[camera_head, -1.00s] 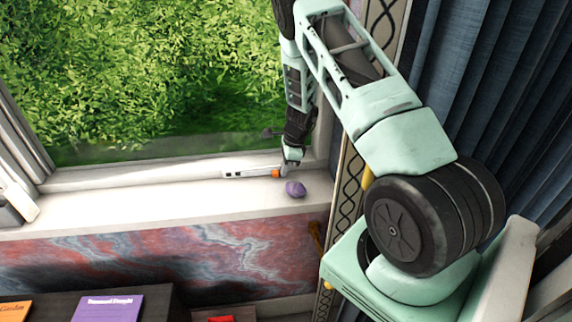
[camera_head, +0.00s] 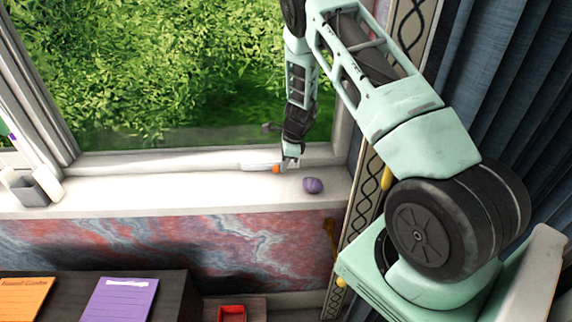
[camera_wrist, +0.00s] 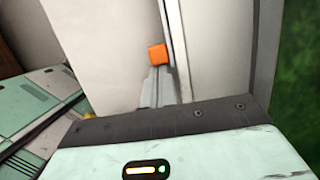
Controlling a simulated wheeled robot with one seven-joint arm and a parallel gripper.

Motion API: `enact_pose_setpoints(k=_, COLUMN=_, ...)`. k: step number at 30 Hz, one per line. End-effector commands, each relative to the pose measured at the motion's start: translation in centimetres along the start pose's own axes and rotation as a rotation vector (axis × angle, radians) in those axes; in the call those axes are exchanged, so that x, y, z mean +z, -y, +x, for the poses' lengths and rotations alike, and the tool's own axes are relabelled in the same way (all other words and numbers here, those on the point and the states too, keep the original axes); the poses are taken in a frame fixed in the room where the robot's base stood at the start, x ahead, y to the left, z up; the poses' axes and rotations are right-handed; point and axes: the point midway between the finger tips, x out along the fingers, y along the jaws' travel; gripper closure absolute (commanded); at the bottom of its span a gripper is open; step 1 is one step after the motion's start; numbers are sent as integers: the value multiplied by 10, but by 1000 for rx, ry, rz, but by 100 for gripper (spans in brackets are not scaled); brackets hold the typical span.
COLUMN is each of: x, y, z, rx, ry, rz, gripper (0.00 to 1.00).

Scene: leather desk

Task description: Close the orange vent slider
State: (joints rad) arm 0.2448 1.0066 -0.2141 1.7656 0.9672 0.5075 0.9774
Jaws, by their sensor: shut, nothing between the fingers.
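The vent (camera_head: 255,166) is a thin white strip at the foot of the window frame. Its orange slider (camera_head: 276,169) is at the strip's right end in the head view. No dark slots show in the strip now. My gripper (camera_head: 287,165) is shut and empty, just right of the slider. In the wrist view the orange slider (camera_wrist: 158,54) is a small block directly beyond the grey fingertips of my gripper (camera_wrist: 158,75). The fingertips look to be against it, but contact is hard to confirm.
A purple stone (camera_head: 313,185) lies on the white sill (camera_head: 180,195), right of the gripper. A grey holder (camera_head: 30,191) stands at the sill's left end. The window frame rises behind. The sill between is clear.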

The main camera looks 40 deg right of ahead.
Motion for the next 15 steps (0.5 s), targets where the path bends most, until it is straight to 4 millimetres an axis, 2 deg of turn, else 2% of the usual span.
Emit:
enact_pose_setpoints(k=1, x=5, y=0, z=-2, rx=0, ry=7, rz=-4, gripper=100)
enact_pose_setpoints(k=8, x=6, y=1, z=-24, rx=-1, ry=9, rz=-5, gripper=100)
enact_pose_setpoints(k=15, x=2, y=1, z=-68, rx=-1, ry=4, rz=-6, gripper=100)
